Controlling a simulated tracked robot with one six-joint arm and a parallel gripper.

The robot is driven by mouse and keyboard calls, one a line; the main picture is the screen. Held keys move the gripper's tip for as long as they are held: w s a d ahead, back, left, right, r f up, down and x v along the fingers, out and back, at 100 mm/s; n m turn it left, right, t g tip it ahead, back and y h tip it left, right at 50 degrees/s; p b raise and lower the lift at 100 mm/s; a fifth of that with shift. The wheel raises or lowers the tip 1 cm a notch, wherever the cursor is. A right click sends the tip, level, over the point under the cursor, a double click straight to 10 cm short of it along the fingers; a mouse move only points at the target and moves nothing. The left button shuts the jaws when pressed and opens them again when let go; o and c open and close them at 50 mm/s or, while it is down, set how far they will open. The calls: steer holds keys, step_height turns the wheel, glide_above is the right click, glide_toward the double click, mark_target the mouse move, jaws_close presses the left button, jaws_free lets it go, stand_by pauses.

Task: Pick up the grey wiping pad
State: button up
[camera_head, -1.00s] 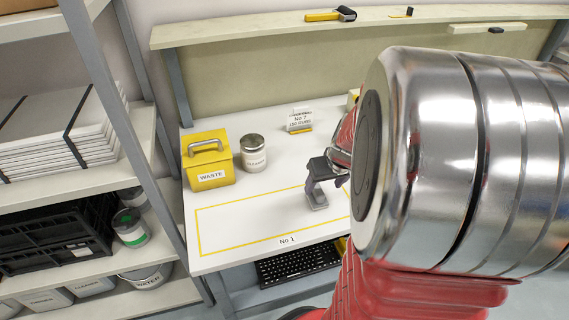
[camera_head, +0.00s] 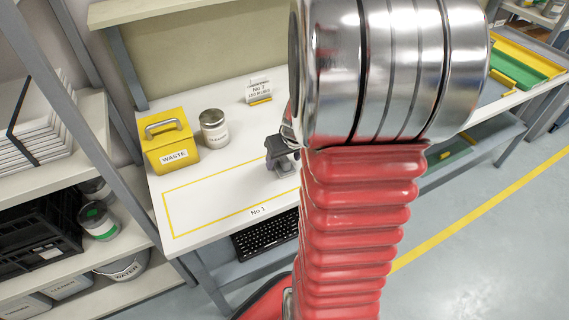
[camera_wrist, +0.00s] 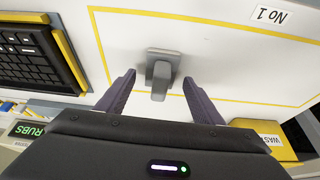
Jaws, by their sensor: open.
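The grey wiping pad (camera_wrist: 159,68) lies on the white table inside the yellow outline, with its handle pointing up toward the wrist camera. In the wrist view my gripper (camera_wrist: 160,78) is open, with one dark finger on each side of the pad's handle and a gap on both sides. In the head view my gripper (camera_head: 277,150) is over the pad (camera_head: 284,168), and the pad's far part is hidden behind it. I cannot tell the exact height of the fingertips above the table.
A yellow waste box (camera_head: 170,142) and a cleaner can (camera_head: 214,128) stand on the table left of my gripper. A sign marked No 7 (camera_head: 259,90) stands behind. The left part of the outlined area is clear.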

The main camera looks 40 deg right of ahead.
steer(key=shift+w+d+f, duration=0.1)
steer(key=shift+w+f, duration=0.15)
steer(key=shift+f, duration=0.3)
steer(key=shift+c, duration=0.2)
steer(key=c, duration=1.2)
